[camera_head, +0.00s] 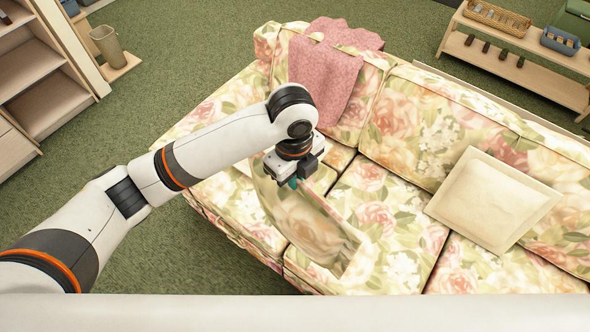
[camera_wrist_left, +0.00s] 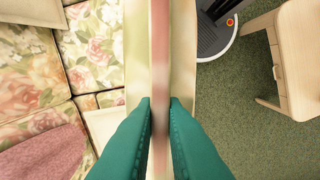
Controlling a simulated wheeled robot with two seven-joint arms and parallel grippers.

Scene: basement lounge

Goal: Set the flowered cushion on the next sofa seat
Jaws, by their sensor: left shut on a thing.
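The flowered cushion (camera_head: 312,232) hangs from my left gripper (camera_head: 293,182), tilted on edge over the front part of the sofa seats. In the left wrist view, the teal fingers of my left gripper (camera_wrist_left: 160,105) are shut on the edge of the cushion (camera_wrist_left: 160,50), seen end-on. The flowered sofa (camera_head: 375,195) has several seats and a backrest in a similar rose print. I cannot tell whether the cushion's lower edge touches the seat. The cushion and my arm hide part of the seats. My right gripper is not in view.
A plain cream cushion (camera_head: 492,200) lies on the sofa at the right, against the backrest. A pink throw (camera_head: 325,75) drapes over the backrest and also shows in the wrist view (camera_wrist_left: 42,155). A low shelf (camera_head: 520,62) stands behind. A wooden table (camera_wrist_left: 300,60) stands on green carpet.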

